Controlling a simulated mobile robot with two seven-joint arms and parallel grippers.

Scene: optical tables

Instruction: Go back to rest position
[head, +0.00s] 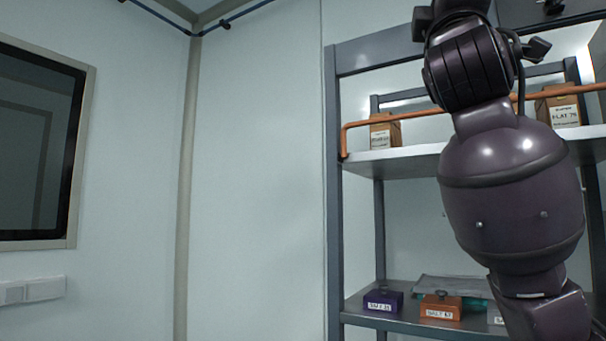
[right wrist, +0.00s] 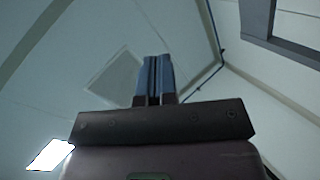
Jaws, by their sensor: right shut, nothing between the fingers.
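My right arm rises through the right half of the head view, in front of a metal shelf unit (head: 334,200). Its gripper is beyond the top edge of that view. In the right wrist view my right gripper (right wrist: 154,62) has its two blue fingers together, with nothing held between them. The fingers point up toward the ceiling and the upper wall. My left gripper is in neither view.
The upper shelf (head: 395,161) has an orange rail (head: 385,120) and small cartons (head: 384,132). The lower shelf holds a purple box (head: 383,299) and an orange box (head: 440,306). A dark window (head: 38,150) is at left. The space before the pale wall (head: 255,180) is clear.

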